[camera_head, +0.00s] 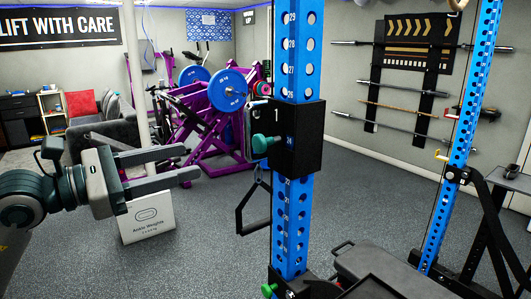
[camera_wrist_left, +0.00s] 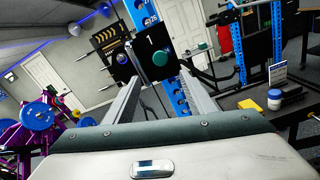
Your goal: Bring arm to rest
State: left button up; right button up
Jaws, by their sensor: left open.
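My left gripper (camera_head: 190,165) comes in from the left in the head view. Its two grey fingers are spread apart with nothing between them. In the left wrist view the open fingers (camera_wrist_left: 158,90) point toward a black block marked 1 (camera_wrist_left: 150,50) with a green knob (camera_wrist_left: 167,57). In the head view this black block (camera_head: 297,138) sits on a blue upright (camera_head: 292,220), right of the fingertips and apart from them. The green knob (camera_head: 260,142) sticks out of its left side. My right gripper is in neither view.
A white Ankle Weights box (camera_head: 147,217) stands on the floor below my left gripper. A black handle (camera_head: 252,210) hangs beside the blue upright. A dark bench pad (camera_head: 385,275) is at the front right. A purple machine (camera_head: 205,125) stands behind. Open floor lies between.

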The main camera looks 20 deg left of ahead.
pick_arm(q)
jog(key=w+a+f+n+t, duration=0.2)
jog(key=w+f+n, duration=0.4)
jog(key=f+n, duration=0.45)
jog(key=w+a+f+n+t, duration=0.2)
jog(key=w+f+n, duration=0.5)
jog(key=f, duration=0.6)
notch_tip(320, 180, down, 25)
jog(key=s+a+n+y, duration=0.15)
jog(key=n+y, duration=0.55)
jog(key=n, duration=0.8)
jog(key=s+d+f+n+g+y, duration=0.1)
jog(key=s+d+f+n+g, duration=0.2)
jog(key=f, duration=0.6)
jog(key=s+d+f+n+g+y, duration=0.1)
jog(key=s+f+n, duration=0.1)
jog(key=s+f, duration=0.55)
jog(key=s+d+f+n+g+y, duration=0.1)
jog(key=s+d+f+n+g, duration=0.15)
jog(key=f, duration=0.85)
jog(key=s+d+f+n+g, duration=0.2)
jog(key=s+d+f, duration=0.4)
jog(key=s+f, duration=0.2)
jog(key=s+d+f+n+g, duration=0.2)
jog(key=s+d+f, duration=0.3)
jog(key=s, duration=0.8)
notch_tip(320, 180, down, 3)
jog(key=shift+d+f+g+h, duration=0.15)
jog(key=shift+d+g+h, duration=0.2)
jog(key=shift+g, duration=0.4)
